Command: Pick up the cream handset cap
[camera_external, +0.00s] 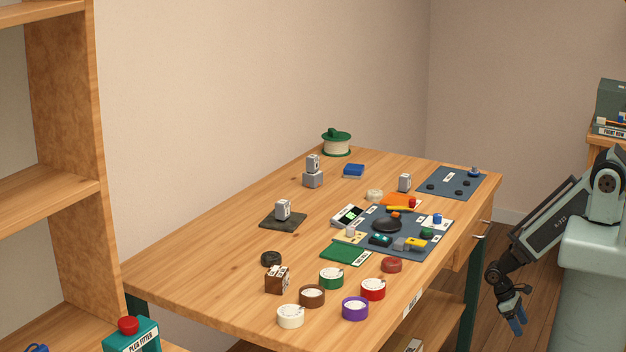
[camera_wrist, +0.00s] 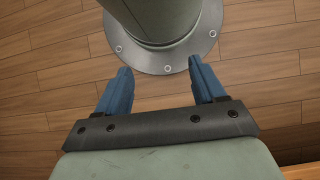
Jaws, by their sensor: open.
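Two cream round pieces show in the external view. A small plain cream piece (camera_external: 374,195) lies behind the blue-grey mat, towards the table's back. A larger cream piece with a pale marked top (camera_external: 291,316) stands at the table's front edge. I cannot tell for sure which is the cream handset cap. My gripper (camera_external: 517,318) hangs off the table's right side, below the tabletop and well away from both. Its blue fingers are apart and empty; in the wrist view (camera_wrist: 159,66) they point at the floor and a round grey-green base, with no cap in sight.
The wooden table (camera_external: 210,250) holds brown, green, red and purple round pieces at the front. A blue-grey mat (camera_external: 440,243) carries several small parts at the right. A shelf (camera_external: 70,150) rises at left. The table's left part is mostly clear.

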